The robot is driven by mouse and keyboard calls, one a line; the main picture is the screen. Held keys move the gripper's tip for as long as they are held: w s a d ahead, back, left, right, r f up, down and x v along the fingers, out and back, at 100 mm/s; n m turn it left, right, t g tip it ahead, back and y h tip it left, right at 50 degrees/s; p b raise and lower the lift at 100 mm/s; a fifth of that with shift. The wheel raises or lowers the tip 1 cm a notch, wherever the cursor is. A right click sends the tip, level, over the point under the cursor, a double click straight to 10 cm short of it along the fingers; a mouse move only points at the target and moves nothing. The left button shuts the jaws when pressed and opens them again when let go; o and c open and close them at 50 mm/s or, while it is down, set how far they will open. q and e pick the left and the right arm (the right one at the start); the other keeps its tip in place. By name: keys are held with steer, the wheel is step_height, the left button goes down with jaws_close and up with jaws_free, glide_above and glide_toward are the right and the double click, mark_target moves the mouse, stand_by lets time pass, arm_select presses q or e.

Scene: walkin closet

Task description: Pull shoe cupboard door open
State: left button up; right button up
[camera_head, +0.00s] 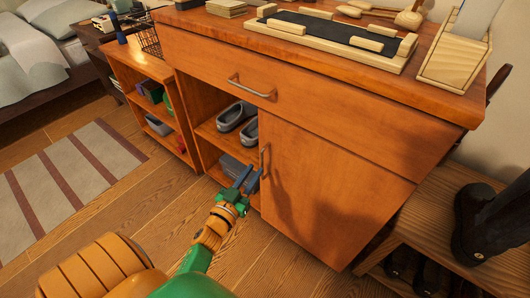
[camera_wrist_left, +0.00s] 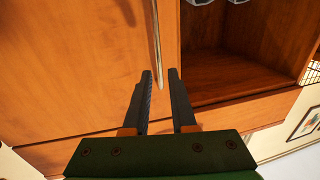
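The shoe cupboard door (camera_head: 325,190) is a plain orange-brown wood panel. It looks closed and also fills the left of the left wrist view (camera_wrist_left: 75,70). Its thin metal bar handle (camera_head: 265,161) stands near its left edge, beside the open shelves; it shows in the left wrist view (camera_wrist_left: 156,40). My left gripper (camera_head: 248,178) is at the handle, fingers pointing at the door. In the left wrist view its two dark fingers (camera_wrist_left: 160,75) are apart, with one end of the handle appearing between the tips. Contact cannot be told. My right gripper is not in view.
A drawer with a handle (camera_head: 251,88) lies above. A low bench (camera_head: 425,215) with dark boots (camera_head: 490,220) stands at right. A striped rug (camera_head: 65,180) lies at left; the wooden floor in front is clear.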

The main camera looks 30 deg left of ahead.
mark_target(262, 177)
arm_select(q)
steer(key=w, duration=0.2)
steer(key=w+b, duration=0.1)
steer(key=w, duration=0.2)
steer(key=shift+w+a+r, duration=0.1)
steer(key=shift+w+a, duration=0.15)
steer(key=shift+w, duration=0.05)
jaws_close()
stand_by(1.0)
